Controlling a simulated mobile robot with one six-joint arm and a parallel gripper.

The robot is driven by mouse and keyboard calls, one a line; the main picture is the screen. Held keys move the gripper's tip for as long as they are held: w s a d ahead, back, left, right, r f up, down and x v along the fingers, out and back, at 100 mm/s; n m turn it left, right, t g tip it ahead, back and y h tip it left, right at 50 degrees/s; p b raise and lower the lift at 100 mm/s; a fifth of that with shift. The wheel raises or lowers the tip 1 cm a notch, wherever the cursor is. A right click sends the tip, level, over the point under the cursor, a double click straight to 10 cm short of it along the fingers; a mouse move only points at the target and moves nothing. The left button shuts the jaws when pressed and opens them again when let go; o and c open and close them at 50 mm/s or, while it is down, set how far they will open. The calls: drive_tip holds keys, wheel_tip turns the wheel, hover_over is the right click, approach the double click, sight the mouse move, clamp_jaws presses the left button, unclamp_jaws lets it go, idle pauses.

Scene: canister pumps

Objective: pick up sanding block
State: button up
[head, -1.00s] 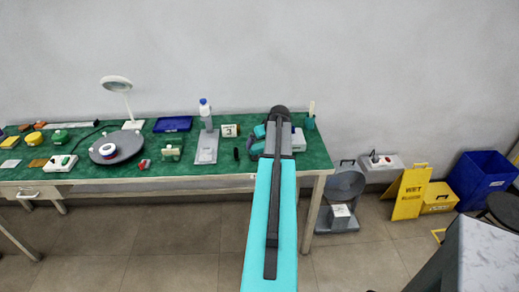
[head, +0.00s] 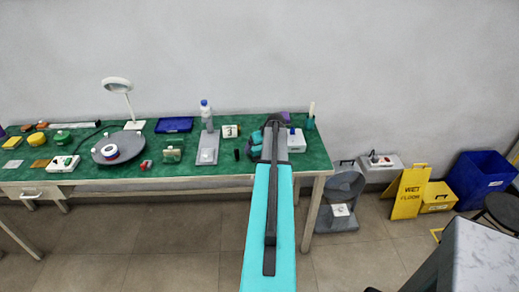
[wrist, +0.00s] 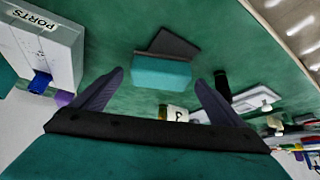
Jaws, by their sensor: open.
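The sanding block appears to be the teal block (wrist: 161,72) with a dark grey slab (wrist: 175,44) against its far side, lying on the green bench top in the wrist view. My gripper (wrist: 158,78) is open and empty. Its two dark fingers stand apart, one on either side of the block in the picture, and the block lies beyond them. No contact shows. In the head view my arm reaches over the bench's right end, and I cannot clearly make out the block there.
A white box labelled PORTS (wrist: 45,40) with a blue part is at left in the wrist view. A dark cylinder (wrist: 222,84) and a number card (wrist: 173,113) stand to the right.

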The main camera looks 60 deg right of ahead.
drive_tip(key=shift+x, duration=0.8)
drive_tip(key=c, duration=1.3)
drive_tip(key=shift+o, duration=0.2)
drive_tip(key=shift+r, duration=0.15)
drive_tip(key=shift+r+b, duration=0.45)
drive_tip(key=shift+r, duration=0.3)
drive_tip(key=shift+r+b, duration=0.4)
drive_tip(key=shift+r, duration=0.45)
drive_tip(key=s+b, duration=0.1)
drive_tip(key=s, duration=0.4)
drive_tip(key=s+r+b, duration=0.1)
drive_tip(key=s+b, duration=0.1)
drive_tip(key=s, duration=0.3)
drive_tip(key=s+b, duration=0.1)
drive_tip(key=s, duration=0.5)
drive_tip(key=shift+d+r, duration=0.15)
drive_tip(key=shift+r, duration=0.05)
